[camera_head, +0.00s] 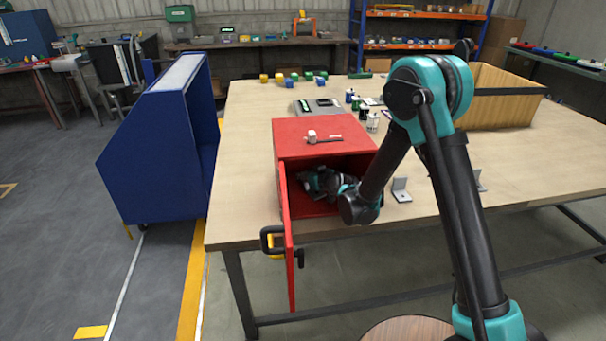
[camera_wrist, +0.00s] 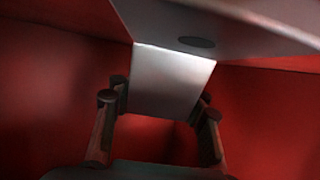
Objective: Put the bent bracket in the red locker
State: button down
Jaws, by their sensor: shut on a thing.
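The red locker (camera_head: 300,135) stands on the table with its door (camera_head: 288,240) swung open toward the front. My gripper (camera_head: 314,182) reaches through the opening and is inside the locker. In the wrist view, my gripper (camera_wrist: 160,98) is shut on a grey metal bent bracket (camera_wrist: 172,68). One plate of the bracket runs down between the fingers. Its other plate, with a dark round hole, spreads across the top. Red locker walls surround it. The head view does not clearly show the held bracket; whether it touches the locker is unclear.
Another bent bracket (camera_head: 401,190) stands on the table (camera_head: 245,180) right of the locker, and a further metal piece (camera_head: 480,181) is partly behind my arm. A small white-headed tool (camera_head: 313,136) lies on the locker's top. A wooden bin (camera_head: 505,100) stands at the back right.

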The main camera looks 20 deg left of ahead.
jog(key=c, duration=0.8)
grip_release()
jog(key=shift+f, duration=0.1)
jog(key=shift+c, duration=0.2)
jog(key=shift+s+d+r, duration=0.15)
jog(key=shift+d+r, duration=0.1)
jog(key=shift+d, duration=0.05)
notch_tip(320, 180, up, 4)
send_over(320, 196)
jog(key=shift+r, duration=0.15)
